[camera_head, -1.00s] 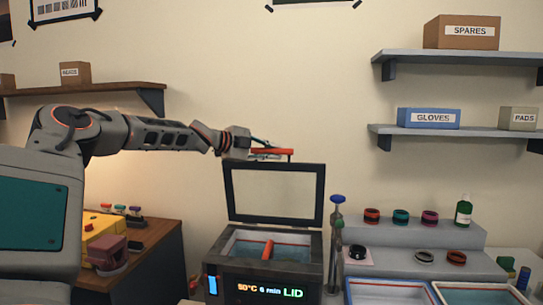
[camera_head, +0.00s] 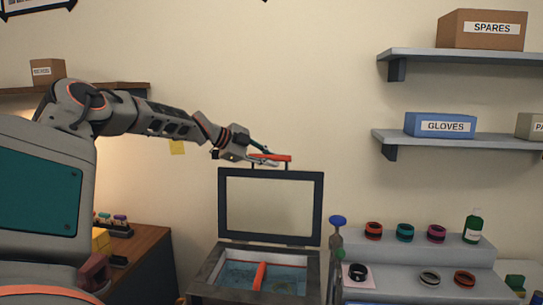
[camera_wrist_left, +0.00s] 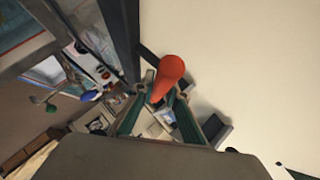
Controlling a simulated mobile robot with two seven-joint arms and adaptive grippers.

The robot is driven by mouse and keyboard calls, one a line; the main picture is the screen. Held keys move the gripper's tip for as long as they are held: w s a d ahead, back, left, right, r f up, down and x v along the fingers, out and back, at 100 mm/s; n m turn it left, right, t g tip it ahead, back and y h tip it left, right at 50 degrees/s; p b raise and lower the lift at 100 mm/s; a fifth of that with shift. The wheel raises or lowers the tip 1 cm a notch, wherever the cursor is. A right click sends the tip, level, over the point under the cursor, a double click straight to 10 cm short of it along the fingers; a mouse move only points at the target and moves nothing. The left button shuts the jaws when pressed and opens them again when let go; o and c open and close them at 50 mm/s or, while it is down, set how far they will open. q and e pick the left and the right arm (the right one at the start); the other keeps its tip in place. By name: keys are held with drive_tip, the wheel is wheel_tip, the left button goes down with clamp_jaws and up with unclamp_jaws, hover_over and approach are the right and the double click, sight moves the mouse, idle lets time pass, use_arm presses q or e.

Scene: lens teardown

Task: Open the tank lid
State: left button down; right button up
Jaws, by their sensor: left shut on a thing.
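The tank (camera_head: 207,279) stands low in the middle of the head view. Its lid (camera_head: 222,205), a dark frame around a clear pane, stands upright at the tank's back edge, so the tank is open. Bluish liquid and an orange-red bar show inside. A red handle (camera_head: 281,157) sits on the lid's top edge. My left gripper (camera_head: 268,160) is shut on this handle. In the left wrist view the red handle (camera_wrist_left: 169,78) lies between the two fingers. My right gripper is not in view.
A stepped grey stand (camera_head: 400,255) with several coloured rings and a green bottle (camera_head: 473,229) is right of the tank. A blue-topped post (camera_head: 337,221) stands close by the tank's right side. Wall shelves (camera_head: 455,135) hold boxes. A wooden cabinet (camera_head: 150,245) is at left.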

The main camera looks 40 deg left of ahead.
use_arm(q)
drive_tip(key=shift+w+a+r, duration=0.1)
drive_tip(key=shift+r, duration=0.1)
idle(0.3)
drive_tip(key=c, duration=2)
unclamp_jaws()
drive_tip(key=shift+o, duration=0.2)
drive_tip(key=shift+f, duration=0.1)
drive_tip(key=v, duration=1.2)
